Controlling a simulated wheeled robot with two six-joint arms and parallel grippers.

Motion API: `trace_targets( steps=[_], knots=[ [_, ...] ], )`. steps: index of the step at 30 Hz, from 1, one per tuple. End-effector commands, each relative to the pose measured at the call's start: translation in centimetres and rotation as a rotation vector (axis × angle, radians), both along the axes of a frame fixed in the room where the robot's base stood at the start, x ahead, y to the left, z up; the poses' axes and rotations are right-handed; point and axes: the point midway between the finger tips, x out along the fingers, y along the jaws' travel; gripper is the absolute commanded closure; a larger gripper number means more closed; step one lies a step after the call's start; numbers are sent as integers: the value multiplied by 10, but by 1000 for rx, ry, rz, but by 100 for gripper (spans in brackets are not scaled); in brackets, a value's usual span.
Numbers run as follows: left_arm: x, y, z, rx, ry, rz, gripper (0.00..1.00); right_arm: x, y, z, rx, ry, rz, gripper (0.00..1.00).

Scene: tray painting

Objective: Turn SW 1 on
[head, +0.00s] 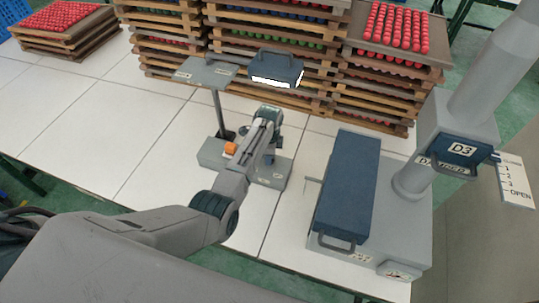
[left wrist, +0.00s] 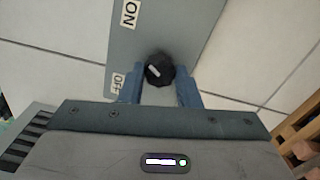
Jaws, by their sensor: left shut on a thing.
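A black rotary knob (left wrist: 159,70) with a short white mark sits on a grey plate (left wrist: 190,25) in the left wrist view. An "ON" label (left wrist: 130,13) is at its upper left and a partly covered "OFF" label (left wrist: 117,83) is at its left. The white mark slants toward the left side; I cannot tell exactly which label it points at. My left gripper (left wrist: 160,90) is shut on the knob, with a blue finger on each side. In the head view my left gripper (head: 270,152) is over the grey base (head: 272,178) and hides the knob. My right gripper is out of view.
A lamp head (head: 277,68) with a bright white front and a grey plate (head: 205,73) stand above the base. A blue-topped machine (head: 348,185) marked D3 is at right. Stacked trays (head: 180,45) line the back.

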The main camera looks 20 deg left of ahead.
Motion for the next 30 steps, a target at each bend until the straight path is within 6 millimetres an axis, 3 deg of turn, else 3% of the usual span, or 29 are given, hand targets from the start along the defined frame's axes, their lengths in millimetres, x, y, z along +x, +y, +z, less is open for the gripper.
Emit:
trace_targets(
  steps=[12, 29, 30],
  knots=[
    [1, -1, 1, -2, -4, -200, 93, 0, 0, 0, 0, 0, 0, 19],
    [1, -1, 2, -1, -4, -232, 93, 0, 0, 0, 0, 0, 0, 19],
    [1, -1, 2, -1, -4, -232, 68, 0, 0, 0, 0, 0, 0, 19]
  ],
)
